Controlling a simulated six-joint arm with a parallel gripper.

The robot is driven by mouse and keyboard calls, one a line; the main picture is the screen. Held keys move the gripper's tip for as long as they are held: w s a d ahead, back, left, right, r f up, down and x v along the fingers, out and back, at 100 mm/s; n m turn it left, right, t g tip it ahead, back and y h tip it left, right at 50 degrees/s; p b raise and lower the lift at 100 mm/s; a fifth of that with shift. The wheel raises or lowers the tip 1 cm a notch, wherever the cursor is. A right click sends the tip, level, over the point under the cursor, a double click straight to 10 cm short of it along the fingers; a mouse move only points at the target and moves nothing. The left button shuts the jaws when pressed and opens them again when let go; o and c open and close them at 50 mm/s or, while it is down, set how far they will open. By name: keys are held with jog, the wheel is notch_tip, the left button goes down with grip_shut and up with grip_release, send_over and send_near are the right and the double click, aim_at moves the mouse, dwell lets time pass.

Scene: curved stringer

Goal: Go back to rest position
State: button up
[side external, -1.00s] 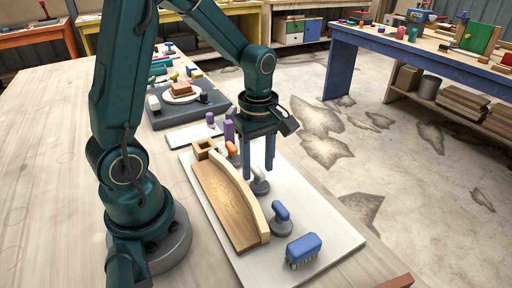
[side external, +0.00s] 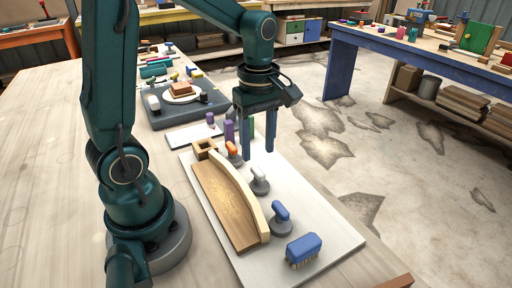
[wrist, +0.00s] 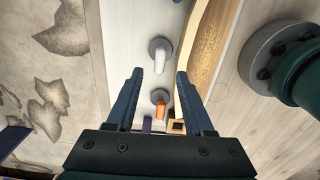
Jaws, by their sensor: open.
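My gripper (side external: 257,146) is open and empty, pointing down above the far part of the white board (side external: 321,222). In the wrist view my gripper (wrist: 158,75) shows its two blue fingers spread apart, with nothing held between them. The curved wooden stringer (side external: 228,203) lies on the board to the left of the gripper. A white-handled tool (side external: 259,178) and an orange-handled tool (side external: 233,151) stand beside the stringer. They also show between the fingers in the wrist view, the white one (wrist: 160,52) and the orange one (wrist: 160,107).
A blue-handled tool (side external: 281,216) and a blue brush (side external: 303,248) stand on the near part of the board. A small square wooden block (side external: 203,148) and a purple block (side external: 229,131) are at its far end. A dark tray (side external: 190,108) lies beyond. Open floor is to the right.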

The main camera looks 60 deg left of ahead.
jog(key=shift+d+r, duration=0.1)
jog(key=shift+r, duration=0.1)
jog(key=s+d+r+m+t, duration=0.5)
jog(key=s+m, duration=0.3)
jog(key=m, duration=1)
jog(key=shift+d+r+t, duration=0.15)
jog(key=shift+d+t, duration=0.15)
jog(key=shift+d, duration=0.1)
